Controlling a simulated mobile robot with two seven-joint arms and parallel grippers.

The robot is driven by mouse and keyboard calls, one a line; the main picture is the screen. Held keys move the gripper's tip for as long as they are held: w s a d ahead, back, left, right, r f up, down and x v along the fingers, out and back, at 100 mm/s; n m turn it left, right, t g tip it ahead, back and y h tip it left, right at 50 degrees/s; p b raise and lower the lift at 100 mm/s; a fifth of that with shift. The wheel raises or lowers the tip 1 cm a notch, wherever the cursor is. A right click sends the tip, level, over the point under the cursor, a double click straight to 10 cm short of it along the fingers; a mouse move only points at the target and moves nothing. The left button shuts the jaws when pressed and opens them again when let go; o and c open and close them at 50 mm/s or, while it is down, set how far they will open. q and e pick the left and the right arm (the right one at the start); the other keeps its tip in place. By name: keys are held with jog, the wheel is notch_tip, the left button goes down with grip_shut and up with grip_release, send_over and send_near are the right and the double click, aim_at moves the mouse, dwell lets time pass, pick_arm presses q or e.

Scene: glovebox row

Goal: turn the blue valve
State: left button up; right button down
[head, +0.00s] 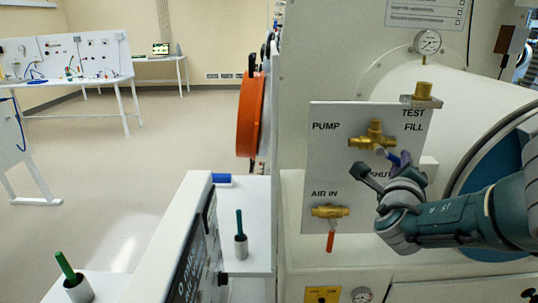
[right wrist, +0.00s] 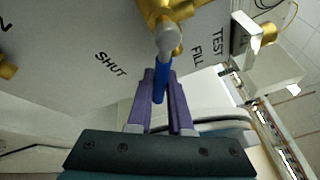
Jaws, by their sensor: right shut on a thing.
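The blue valve is a brass body (head: 372,137) on the grey panel, with a blue lever that shows between my fingers in the right wrist view (right wrist: 160,84). In the head view the lever is mostly hidden by my gripper. My right gripper (head: 400,160) comes in from the right. Its purple fingers (right wrist: 161,76) are shut on the blue lever, one on each side. The lever points away from the brass body, between the words SHUT and FILL. My left gripper is not in view.
The panel (head: 335,170) also bears a lower brass valve (head: 330,211) with an orange handle, marked AIR IN. A gauge (head: 427,42) and a brass fitting (head: 423,91) are above. An orange round door (head: 249,115) stands left.

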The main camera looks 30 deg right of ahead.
jog(key=n, duration=0.1)
jog(key=r+n, duration=0.1)
jog(key=n+h, duration=0.1)
jog(key=shift+s+d+r+t+b, duration=0.2)
jog(key=shift+d+r+t+b, duration=0.05)
jog(key=shift+d+t+b, duration=0.05)
jog(key=shift+r+n+t+h, duration=0.3)
jog(key=shift+r+n+t, duration=0.25)
jog(key=shift+n, duration=0.65)
jog(key=shift+r, duration=0.1)
jog(key=c, duration=0.8)
grip_release()
jog(key=shift+c, duration=0.2)
